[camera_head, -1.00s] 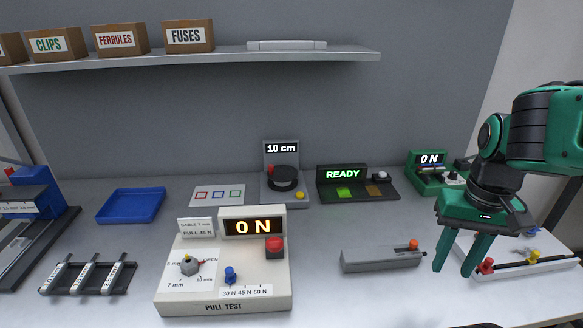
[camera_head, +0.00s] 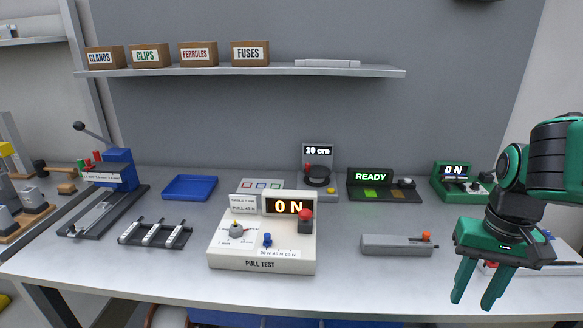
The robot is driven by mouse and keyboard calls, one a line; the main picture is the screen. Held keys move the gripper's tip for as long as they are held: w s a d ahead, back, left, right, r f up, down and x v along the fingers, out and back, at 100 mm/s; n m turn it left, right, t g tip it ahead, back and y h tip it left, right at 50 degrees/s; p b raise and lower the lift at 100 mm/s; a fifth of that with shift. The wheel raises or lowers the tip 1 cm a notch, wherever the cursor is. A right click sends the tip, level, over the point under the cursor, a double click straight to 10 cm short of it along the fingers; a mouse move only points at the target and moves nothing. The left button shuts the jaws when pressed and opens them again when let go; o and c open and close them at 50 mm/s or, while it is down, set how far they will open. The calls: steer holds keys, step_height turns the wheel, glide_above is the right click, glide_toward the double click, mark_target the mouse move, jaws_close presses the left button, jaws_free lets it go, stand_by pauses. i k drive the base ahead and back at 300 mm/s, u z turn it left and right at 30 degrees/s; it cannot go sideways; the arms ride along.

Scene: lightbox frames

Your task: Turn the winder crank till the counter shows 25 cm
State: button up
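The winder (camera_head: 318,189) stands at the back middle of the bench, against the wall. Its counter (camera_head: 317,151) reads 10 cm. Below the counter is a dark round drum with a red knob (camera_head: 308,167) at its left side, which looks like the crank handle. My gripper (camera_head: 477,304) points down at the right, in front of and well to the right of the winder. Its two green fingers are apart with nothing between them.
The white pull tester (camera_head: 225,249) stands in front of the winder, left of centre. A grey block with an orange knob (camera_head: 397,246) lies between it and my gripper. The READY unit (camera_head: 366,192) and a green 0 N unit (camera_head: 450,192) stand right of the winder. A shelf (camera_head: 220,73) hangs above.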

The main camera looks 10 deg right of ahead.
mark_target(316, 176)
steer(key=u, duration=0.65)
steer(key=k, duration=0.65)
steer(key=z, duration=0.6)
steer(key=i, duration=1)
